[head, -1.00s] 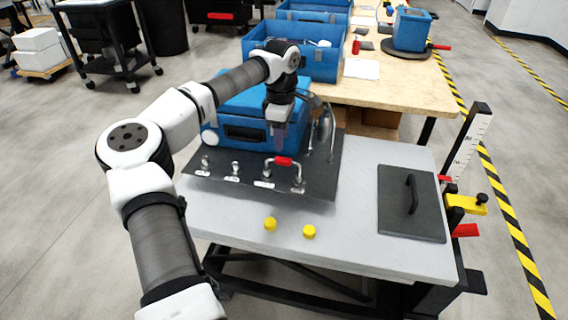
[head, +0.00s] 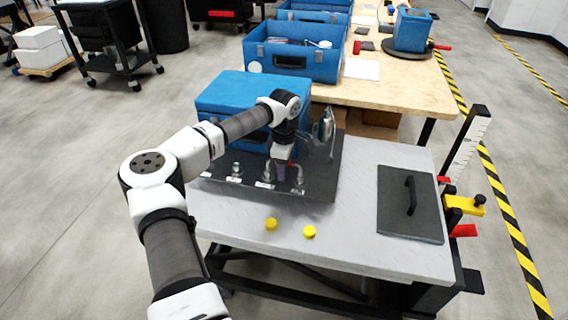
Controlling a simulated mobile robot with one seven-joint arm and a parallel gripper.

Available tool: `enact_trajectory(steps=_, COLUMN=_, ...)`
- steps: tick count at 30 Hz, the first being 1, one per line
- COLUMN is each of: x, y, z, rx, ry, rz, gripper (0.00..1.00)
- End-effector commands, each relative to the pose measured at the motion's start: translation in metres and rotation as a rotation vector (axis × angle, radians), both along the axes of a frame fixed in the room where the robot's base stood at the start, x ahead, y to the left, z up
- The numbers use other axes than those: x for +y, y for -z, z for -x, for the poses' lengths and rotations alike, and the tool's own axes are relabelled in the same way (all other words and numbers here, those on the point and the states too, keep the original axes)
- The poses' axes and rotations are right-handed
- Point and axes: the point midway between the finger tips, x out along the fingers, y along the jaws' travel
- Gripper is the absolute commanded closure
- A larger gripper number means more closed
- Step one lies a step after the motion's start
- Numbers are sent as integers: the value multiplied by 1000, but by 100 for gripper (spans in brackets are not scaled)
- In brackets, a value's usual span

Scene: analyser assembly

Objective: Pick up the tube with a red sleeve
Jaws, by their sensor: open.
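The tube with a red sleeve (head: 296,168) is a bent metal tube on the dark board (head: 318,186). In the head view most of it, including most of the red sleeve, is hidden behind my gripper. My gripper (head: 283,165) points down right over the tube, its tips close to the red sleeve. It is open. I cannot tell whether the fingers touch the tube or straddle the sleeve.
A blue case (head: 240,92) stands behind the board. Other metal fittings (head: 236,170) stand on the board to the left, and a shiny metal part (head: 325,128) at its back right. Two yellow caps (head: 271,224) and a dark plate with a handle (head: 400,215) lie on the grey table (head: 345,235).

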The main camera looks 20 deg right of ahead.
Motion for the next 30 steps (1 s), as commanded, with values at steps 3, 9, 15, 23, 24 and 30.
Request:
enact_trajectory(steps=3, x=0, y=0, z=0, rx=0, ry=0, rz=0, gripper=61)
enact_trajectory(steps=9, x=0, y=0, z=0, rx=0, ry=0, rz=0, gripper=87)
enact_trajectory(steps=15, x=0, y=-1, z=0, rx=-1, ry=0, rz=-1, gripper=100)
enact_trajectory(steps=23, x=0, y=-4, z=0, rx=-1, ry=0, rz=0, gripper=100)
enact_trajectory(steps=24, x=0, y=-6, z=-1, rx=-2, ry=0, rz=-1, gripper=100)
enact_trajectory(steps=30, x=0, y=-31, z=-1, rx=-4, ry=0, rz=0, gripper=100)
